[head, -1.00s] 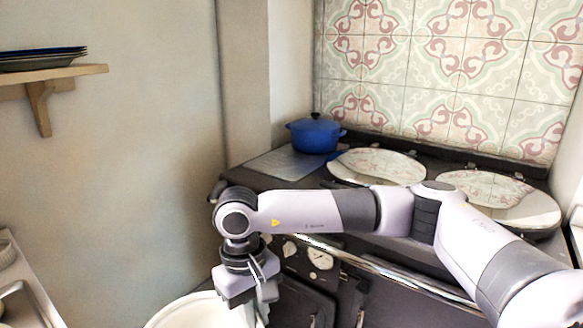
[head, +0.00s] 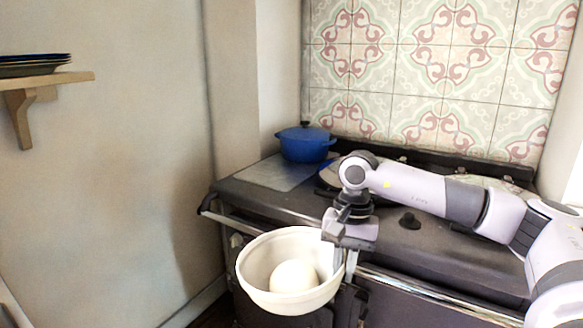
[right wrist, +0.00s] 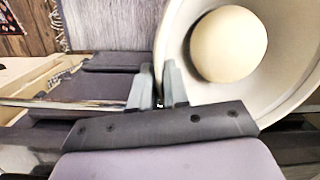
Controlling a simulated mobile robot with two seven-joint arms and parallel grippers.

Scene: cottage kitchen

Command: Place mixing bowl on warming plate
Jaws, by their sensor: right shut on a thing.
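The mixing bowl (head: 256,272) is cream-white and roughly level, held in front of the stove's left part in the head view. A round pale ball (head: 293,276) lies inside it. My right gripper (head: 343,262) is shut on the bowl's right rim. In the right wrist view, the fingers (right wrist: 160,88) pinch the wall of the bowl (right wrist: 292,75), with the ball (right wrist: 228,43) beside them. The warming plate (head: 262,173) appears to be the flat grey panel on the stove top's left end, behind the bowl. My left gripper is not in view.
A blue lidded pot (head: 305,143) stands at the back right of the grey panel; the panel's front is clear. A rail (head: 425,292) runs along the stove front. My right arm hides much of the round lids. A shelf (head: 45,82) with plates hangs at left.

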